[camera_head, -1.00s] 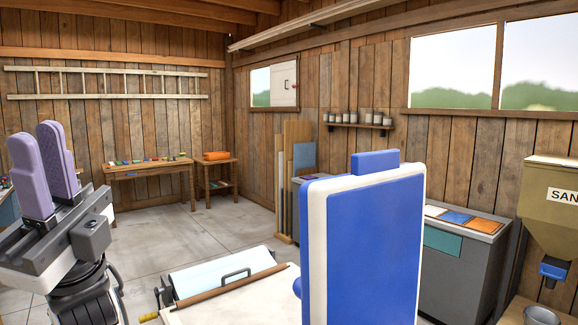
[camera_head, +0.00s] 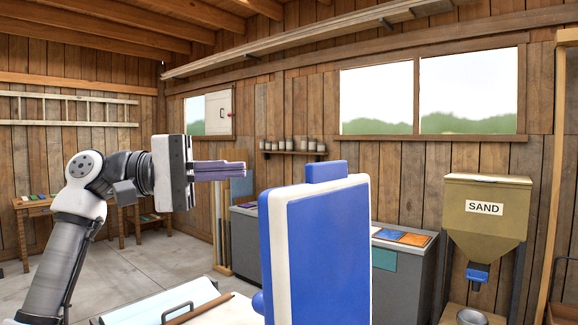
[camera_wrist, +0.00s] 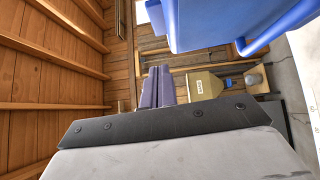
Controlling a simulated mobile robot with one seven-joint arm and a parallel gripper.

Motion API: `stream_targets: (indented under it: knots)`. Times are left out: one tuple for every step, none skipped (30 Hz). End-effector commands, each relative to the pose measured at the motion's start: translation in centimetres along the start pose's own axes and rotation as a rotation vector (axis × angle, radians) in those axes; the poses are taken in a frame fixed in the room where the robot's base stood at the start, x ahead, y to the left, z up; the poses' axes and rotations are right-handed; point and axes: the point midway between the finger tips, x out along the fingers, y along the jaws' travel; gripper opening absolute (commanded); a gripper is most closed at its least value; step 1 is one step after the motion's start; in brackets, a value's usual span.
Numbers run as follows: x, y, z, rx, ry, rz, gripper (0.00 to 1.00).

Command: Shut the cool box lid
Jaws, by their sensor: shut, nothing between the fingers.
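The cool box lid (camera_head: 330,250) is a blue panel with a white edge and a blue tab on top. It stands upright, open, in the lower middle of the head view. The box body is not clearly seen. In the wrist view the blue lid (camera_wrist: 225,22) fills the upper right. My gripper (camera_head: 243,170) has purple fingers and is shut and empty. It is left of the lid in the head view, near the height of its top, pointing right. A gap shows between the fingertips and the lid in both views.
A white-topped surface with a dark handle (camera_head: 190,308) lies low in front. A grey cabinet (camera_head: 400,280) with coloured tiles stands behind the lid. A sand hopper (camera_head: 487,210) is at the right. Open concrete floor (camera_head: 140,265) lies at the left.

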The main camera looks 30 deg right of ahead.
Motion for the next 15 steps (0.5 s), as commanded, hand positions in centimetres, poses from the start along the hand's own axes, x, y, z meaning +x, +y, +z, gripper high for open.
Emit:
stream_targets:
  knots:
    - [1.1,0.2,0.1,0.000,-0.003,-0.002,0.00]
    - [1.7,0.3,0.1,0.000,-0.003,-0.002,0.00]
    - [2.6,0.3,0.1,-0.001,-0.003,-0.002,0.00]
    - [3.2,0.3,0.1,0.000,-0.004,-0.002,0.00]
    - [3.9,0.4,0.1,-0.001,-0.003,-0.002,0.00]
    - [4.8,0.4,0.1,-0.001,-0.003,-0.002,0.00]
    - [5.5,0.4,0.1,-0.001,-0.004,-0.001,0.00]
    - [6.1,0.4,0.1,-0.001,-0.003,-0.001,0.00]
    - [7.0,0.4,0.1,-0.001,-0.004,-0.001,0.00]
    - [7.6,0.5,0.1,-0.001,-0.003,0.000,0.00]
    - [8.2,0.4,0.1,-0.002,-0.004,-0.001,0.00]
    - [8.4,0.4,0.6,-0.001,-0.001,0.001,0.00]
    - [8.7,0.4,1.0,-0.001,-0.001,0.001,0.00]
    - [8.9,0.4,1.2,-0.001,0.000,0.002,0.00]
    - [9.3,0.3,1.6,-0.002,-0.001,0.001,0.00]
